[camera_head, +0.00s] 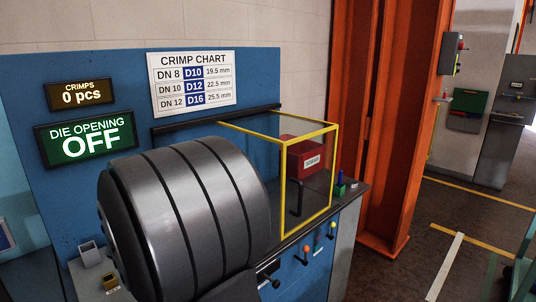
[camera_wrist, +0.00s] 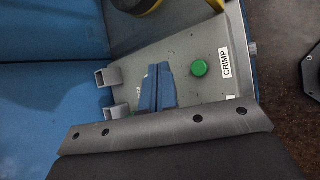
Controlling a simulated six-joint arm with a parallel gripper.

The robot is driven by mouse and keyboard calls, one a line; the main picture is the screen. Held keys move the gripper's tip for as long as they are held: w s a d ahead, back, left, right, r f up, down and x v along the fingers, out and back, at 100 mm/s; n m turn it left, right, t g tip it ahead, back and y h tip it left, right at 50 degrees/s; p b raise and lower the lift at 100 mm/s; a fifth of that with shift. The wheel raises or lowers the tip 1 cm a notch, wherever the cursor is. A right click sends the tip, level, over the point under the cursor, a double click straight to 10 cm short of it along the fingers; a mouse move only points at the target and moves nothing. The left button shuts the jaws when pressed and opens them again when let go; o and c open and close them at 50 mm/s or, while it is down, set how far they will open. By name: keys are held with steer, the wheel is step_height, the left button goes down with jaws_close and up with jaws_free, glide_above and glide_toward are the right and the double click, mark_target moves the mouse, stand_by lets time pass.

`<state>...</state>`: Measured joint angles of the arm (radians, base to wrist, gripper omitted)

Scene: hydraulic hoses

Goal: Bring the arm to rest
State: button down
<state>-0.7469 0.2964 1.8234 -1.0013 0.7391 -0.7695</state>
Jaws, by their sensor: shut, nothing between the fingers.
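My gripper (camera_wrist: 160,67) shows in the wrist view as two blue fingers lying together, shut and with nothing between them. They appear over a grey panel (camera_wrist: 190,38), to the left of a round green button (camera_wrist: 199,68) with a white label reading CRIMP (camera_wrist: 224,62). I cannot tell the gap between the fingertips and the panel. My gripper does not show in the head view.
In the head view, a large dark grey drum (camera_head: 185,210) fills the foreground. An orange column (camera_head: 352,100) stands behind; open floor (camera_head: 400,265) lies right.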

steer(key=shift+r, duration=0.7)
steer(key=shift+f, duration=0.15)
